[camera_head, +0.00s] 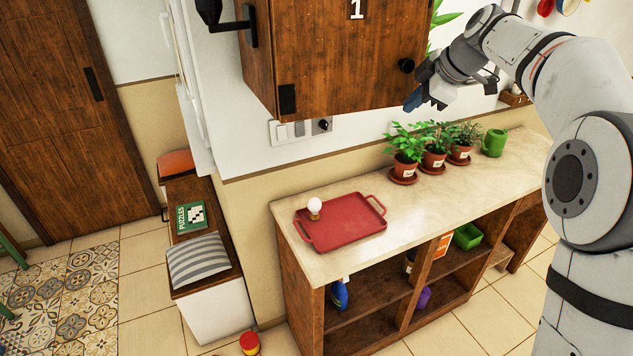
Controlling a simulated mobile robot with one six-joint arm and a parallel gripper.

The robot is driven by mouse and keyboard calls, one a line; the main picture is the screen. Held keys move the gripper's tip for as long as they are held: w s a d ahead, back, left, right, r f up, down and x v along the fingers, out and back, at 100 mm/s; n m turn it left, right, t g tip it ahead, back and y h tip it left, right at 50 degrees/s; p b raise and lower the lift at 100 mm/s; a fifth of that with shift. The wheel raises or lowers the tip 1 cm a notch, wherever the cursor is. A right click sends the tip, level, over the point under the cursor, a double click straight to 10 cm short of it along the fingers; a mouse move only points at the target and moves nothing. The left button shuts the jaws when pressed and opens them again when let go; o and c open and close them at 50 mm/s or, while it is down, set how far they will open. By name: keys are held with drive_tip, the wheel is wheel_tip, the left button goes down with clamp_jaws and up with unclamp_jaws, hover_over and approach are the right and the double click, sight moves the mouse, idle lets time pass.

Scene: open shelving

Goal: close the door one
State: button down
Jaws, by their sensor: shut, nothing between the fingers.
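The wooden door marked 1 (345,65) is on the front of a wall cabinet at the top of the view, and its upper part is cut off by the frame. A round black knob (406,65) is near its right edge. A black fitting (288,99) is at its lower left corner. I see no clear gap along the door's visible edges, but I cannot tell whether it is fully shut. My gripper (413,100) is shut and empty, just below and to the right of the knob, by the door's lower right corner. I cannot tell whether it touches the door.
Below is a counter (290,235) with a red tray (345,228), a light bulb (314,207), several potted plants (408,165) and a green watering can (494,142). A wall lamp (225,20) is left of the cabinet. The floor at left is mostly clear.

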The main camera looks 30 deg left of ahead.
drive_tip(key=shift+w+a+r+n, duration=0.1)
drive_tip(key=shift+a+n, duration=0.2)
drive_tip(key=shift+a, duration=0.35)
drive_tip(key=shift+d, duration=0.1)
drive_tip(key=shift+d, duration=0.1)
